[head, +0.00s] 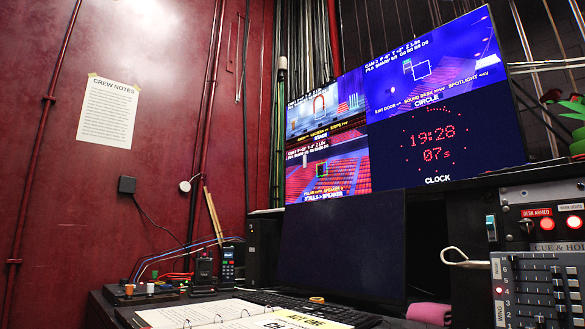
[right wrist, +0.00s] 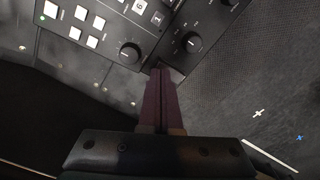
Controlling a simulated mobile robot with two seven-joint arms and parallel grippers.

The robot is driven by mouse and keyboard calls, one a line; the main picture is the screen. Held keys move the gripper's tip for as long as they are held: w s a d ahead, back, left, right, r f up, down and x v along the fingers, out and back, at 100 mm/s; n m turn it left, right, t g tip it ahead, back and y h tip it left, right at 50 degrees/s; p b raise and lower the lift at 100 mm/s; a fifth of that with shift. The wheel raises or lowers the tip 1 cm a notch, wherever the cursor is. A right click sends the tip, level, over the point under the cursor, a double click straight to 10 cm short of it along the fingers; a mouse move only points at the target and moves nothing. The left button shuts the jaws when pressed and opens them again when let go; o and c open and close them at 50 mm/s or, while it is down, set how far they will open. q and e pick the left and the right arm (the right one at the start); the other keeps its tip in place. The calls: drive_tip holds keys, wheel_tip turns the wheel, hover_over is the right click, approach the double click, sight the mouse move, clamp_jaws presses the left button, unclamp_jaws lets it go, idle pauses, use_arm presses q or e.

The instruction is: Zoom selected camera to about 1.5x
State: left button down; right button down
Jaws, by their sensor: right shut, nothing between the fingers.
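My right gripper (right wrist: 161,75) is shut and empty in the right wrist view. Its fingertips are close to the gap between two black control panels. The left panel (right wrist: 108,38) has a round black knob (right wrist: 130,52), pale square buttons and number keys. The right panel (right wrist: 185,65) has another round knob (right wrist: 192,42). I cannot tell whether the fingers touch either panel. The head view shows a large monitor (head: 440,183) with camera pictures marked stage, stalls/speaker and circle (head: 430,65), plus a red clock. The zoom readouts are too small to read surely. My left gripper is not in view.
A desk holds an open ring binder (head: 190,312), a keyboard and a handset (head: 228,262). A dark blank screen (head: 345,240) stands below the monitor. A fader panel (head: 540,290) and red-lit buttons (head: 546,224) are at the right. A notes sheet (head: 108,112) hangs on the red wall.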

drive_tip(key=shift+f, duration=0.25)
drive_tip(key=shift+f+b, duration=0.3)
drive_tip(key=shift+f, duration=0.4)
idle(1.1)
drive_tip(key=shift+r, duration=0.1)
idle(0.3)
drive_tip(key=shift+r+p, duration=0.65)
drive_tip(key=shift+p, duration=0.6)
wheel_tip(320, 180, up, 6)
drive_tip(key=p, duration=0.8)
drive_tip(key=shift+f, duration=0.1)
